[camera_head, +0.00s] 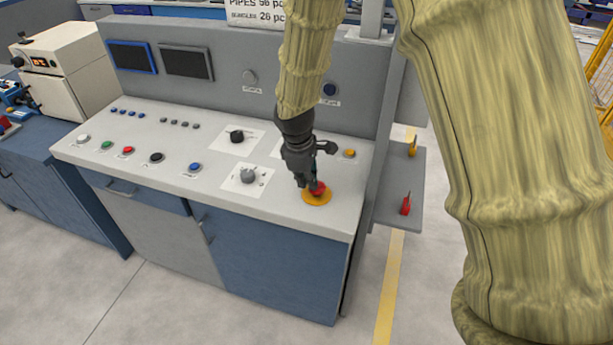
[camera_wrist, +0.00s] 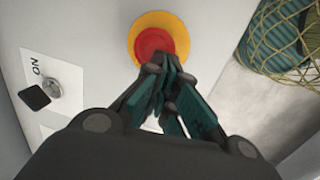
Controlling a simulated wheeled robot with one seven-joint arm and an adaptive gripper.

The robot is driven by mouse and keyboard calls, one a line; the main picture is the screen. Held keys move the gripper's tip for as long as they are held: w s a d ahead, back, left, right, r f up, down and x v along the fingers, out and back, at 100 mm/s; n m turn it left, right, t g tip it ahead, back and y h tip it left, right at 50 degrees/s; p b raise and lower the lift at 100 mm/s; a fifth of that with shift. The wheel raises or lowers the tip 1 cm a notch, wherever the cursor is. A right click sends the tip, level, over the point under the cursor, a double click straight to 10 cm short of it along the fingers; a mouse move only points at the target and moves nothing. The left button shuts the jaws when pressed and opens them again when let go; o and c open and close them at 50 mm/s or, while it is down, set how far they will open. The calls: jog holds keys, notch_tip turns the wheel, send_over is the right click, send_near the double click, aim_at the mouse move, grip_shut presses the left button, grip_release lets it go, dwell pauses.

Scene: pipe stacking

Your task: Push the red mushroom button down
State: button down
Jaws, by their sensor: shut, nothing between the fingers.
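The red mushroom button (camera_head: 318,188) sits on a round yellow base (camera_head: 316,198) near the front right corner of the console. My gripper (camera_head: 311,184) is shut and empty, pointing down at the button and covering part of it in the head view. In the wrist view the red button (camera_wrist: 154,44) shows inside its yellow ring (camera_wrist: 135,30), just past the fingertips (camera_wrist: 168,66). The fingertips overlap the button's lower edge there. I cannot tell whether they touch it or how far it is pressed.
The console top (camera_head: 215,160) holds a grey rotary knob (camera_head: 247,176), a black knob (camera_head: 237,136), a yellow button (camera_head: 349,153) and several small coloured buttons. A grey upright panel (camera_head: 225,85) stands behind. A side shelf (camera_head: 395,205) with a red lever (camera_head: 406,205) is at right.

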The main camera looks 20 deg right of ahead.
jog(key=shift+f, duration=0.95)
jog(key=shift+s+f, duration=0.15)
jog(key=shift+s, duration=0.2)
jog(key=shift+a+r+p, duration=0.1)
jog(key=shift+r+p, duration=0.55)
jog(key=shift+r, duration=0.2)
jog(key=r+p, duration=0.2)
jog(key=r, duration=0.1)
jog(key=shift+a+r, duration=0.1)
jog(key=shift+a, duration=0.1)
notch_tip(320, 180, up, 10)
jog(key=a+b, duration=0.1)
jog(key=b, duration=0.1)
jog(key=shift+s+a, duration=0.2)
